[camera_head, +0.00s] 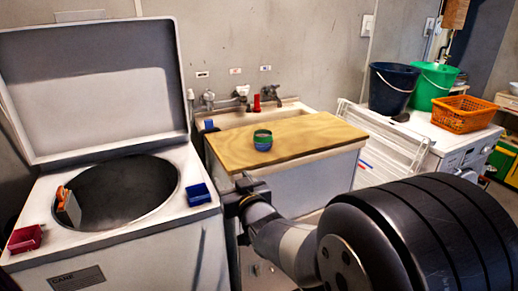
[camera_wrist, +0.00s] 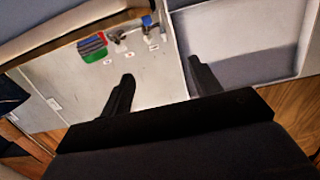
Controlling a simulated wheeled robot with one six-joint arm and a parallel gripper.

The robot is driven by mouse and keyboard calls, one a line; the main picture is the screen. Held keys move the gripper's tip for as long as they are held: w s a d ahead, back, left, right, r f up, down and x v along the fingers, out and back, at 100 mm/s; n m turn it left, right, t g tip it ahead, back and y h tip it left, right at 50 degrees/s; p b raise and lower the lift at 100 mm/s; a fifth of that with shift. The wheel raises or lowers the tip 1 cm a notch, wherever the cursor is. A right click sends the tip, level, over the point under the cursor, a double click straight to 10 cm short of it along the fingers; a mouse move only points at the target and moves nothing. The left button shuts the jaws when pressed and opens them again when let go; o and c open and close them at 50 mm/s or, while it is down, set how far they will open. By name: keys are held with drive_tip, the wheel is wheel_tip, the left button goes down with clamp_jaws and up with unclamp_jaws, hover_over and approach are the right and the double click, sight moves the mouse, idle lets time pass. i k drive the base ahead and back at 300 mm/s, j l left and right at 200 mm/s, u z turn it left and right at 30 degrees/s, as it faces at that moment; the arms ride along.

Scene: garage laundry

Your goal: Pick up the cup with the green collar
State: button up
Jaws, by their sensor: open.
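The cup with the green collar (camera_head: 262,140) has a blue lower body and stands upright on a wooden board (camera_head: 305,135) over the sink. In the wrist view, which is upside down, the cup (camera_wrist: 94,46) appears at the upper left, beyond the fingertips and to one side of them. My gripper (camera_head: 244,187) is in front of the board's near edge, lower than the cup in the picture and apart from it. In the wrist view, my gripper (camera_wrist: 160,70) has its two fingers spread with nothing between them.
An open top-loading washer (camera_head: 120,240) stands at the left, with a blue box (camera_head: 199,194), a red box (camera_head: 25,239) and an orange item (camera_head: 68,205) on it. A red bottle (camera_head: 257,102) and taps stand behind the board. Buckets and an orange basket (camera_head: 464,114) are at the right.

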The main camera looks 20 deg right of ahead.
sight(263, 139)
drive_tip(key=i+l+u, duration=0.15)
drive_tip(key=l+u, duration=0.2)
drive_tip(key=l, duration=0.75)
drive_tip(key=l+u, duration=0.4)
drive_tip(key=l, duration=0.7)
